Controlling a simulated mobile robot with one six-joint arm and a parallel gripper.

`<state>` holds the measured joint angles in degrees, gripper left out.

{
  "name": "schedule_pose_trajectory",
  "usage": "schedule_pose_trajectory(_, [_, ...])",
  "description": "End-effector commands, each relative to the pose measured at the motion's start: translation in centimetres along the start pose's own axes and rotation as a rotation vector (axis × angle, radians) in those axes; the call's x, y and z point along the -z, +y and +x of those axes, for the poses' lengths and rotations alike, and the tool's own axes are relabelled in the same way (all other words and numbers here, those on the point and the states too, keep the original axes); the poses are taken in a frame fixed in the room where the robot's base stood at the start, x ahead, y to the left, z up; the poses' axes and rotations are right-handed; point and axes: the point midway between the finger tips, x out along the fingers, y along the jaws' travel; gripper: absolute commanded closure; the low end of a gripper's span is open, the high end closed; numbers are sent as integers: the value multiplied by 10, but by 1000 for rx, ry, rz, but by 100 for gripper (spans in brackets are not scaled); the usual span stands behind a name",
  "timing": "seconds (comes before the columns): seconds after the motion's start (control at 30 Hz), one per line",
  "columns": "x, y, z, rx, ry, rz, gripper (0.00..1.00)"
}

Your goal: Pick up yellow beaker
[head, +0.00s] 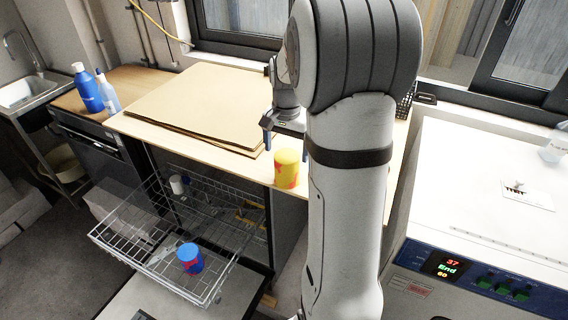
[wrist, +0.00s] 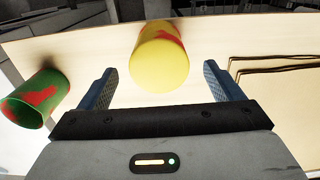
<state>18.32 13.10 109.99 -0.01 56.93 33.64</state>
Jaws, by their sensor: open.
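The yellow beaker (head: 286,168), with a red patch, stands on the light wooden counter (head: 180,138), close to its front edge. In the wrist view the yellow beaker (wrist: 160,60) lies ahead of and between the two fingers. My gripper (wrist: 158,88) is open and empty, its blue fingers apart on either side of the beaker's near end. In the head view my gripper (head: 286,145) is just behind and above the beaker, partly hidden by my arm.
A green beaker with a red patch (wrist: 36,98) stands left in the wrist view. Cardboard sheets (head: 200,100) lie on the counter. Below, an open dishwasher rack (head: 130,235) holds a blue beaker (head: 190,258). A white oven (head: 470,200) stands right.

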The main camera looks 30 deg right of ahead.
Motion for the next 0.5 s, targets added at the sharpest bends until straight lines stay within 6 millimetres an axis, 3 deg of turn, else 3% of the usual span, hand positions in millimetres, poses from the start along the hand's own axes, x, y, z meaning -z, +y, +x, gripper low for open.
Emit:
schedule_pose_trajectory(0.3, [1,2,44,-2,-3,-1,13])
schedule_pose_trajectory(0.5, [1,2,54,0,0,-1,13])
